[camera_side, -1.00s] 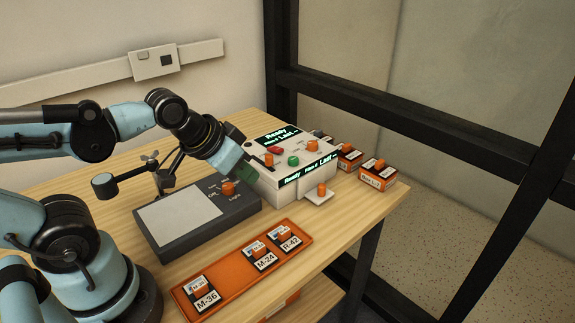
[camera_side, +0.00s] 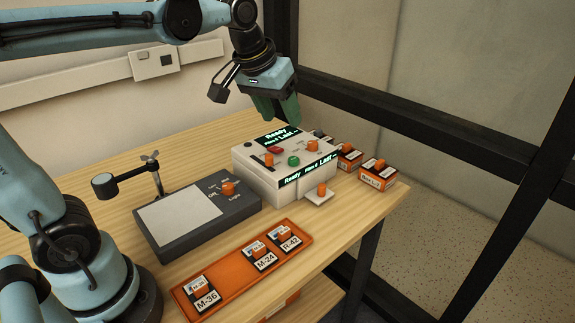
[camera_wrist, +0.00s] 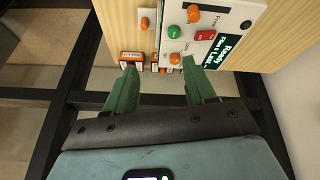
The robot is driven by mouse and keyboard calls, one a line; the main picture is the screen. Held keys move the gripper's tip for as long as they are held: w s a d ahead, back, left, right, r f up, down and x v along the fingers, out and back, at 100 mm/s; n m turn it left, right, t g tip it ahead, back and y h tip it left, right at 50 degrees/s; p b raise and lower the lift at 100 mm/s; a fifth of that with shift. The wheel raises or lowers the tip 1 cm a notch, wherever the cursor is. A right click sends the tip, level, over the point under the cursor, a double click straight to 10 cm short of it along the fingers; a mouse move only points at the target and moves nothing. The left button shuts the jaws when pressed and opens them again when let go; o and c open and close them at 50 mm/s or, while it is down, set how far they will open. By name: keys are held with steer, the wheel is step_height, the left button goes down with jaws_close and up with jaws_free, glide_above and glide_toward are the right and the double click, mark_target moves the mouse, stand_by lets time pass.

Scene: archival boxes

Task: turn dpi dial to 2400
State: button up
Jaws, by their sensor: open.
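A white scanner box (camera_side: 262,181) stands on the table with lit "Ready" displays. Its top carries one orange knob (camera_side: 269,160) at the left and another orange knob (camera_side: 312,146) at the right; these also show in the wrist view, the left one (camera_wrist: 193,14) and the right one (camera_wrist: 175,58). I cannot read which is the dpi dial, nor its setting. My gripper (camera_side: 280,112) is open and empty, above the back of the box and apart from it. Its green fingers (camera_wrist: 156,68) are spread in the wrist view.
A green button (camera_side: 293,160) and red button (camera_side: 276,150) sit between the knobs. A dark light panel (camera_side: 165,246) with an orange knob (camera_side: 228,187) lies left. An orange tray (camera_side: 226,281) holds labelled pieces in front. Small orange boxes (camera_side: 377,180) stand right.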

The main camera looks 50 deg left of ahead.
steer(key=w+a+r+n+g, duration=0.2)
steer(key=w, duration=0.6)
steer(key=n+g, duration=0.3)
steer(key=n, duration=0.1)
glide_toward(313, 143)
steer(key=shift+s+a+f, duration=0.1)
steer(key=shift+a+f, duration=0.05)
steer(key=shift+f, duration=4.15)
jaws_close()
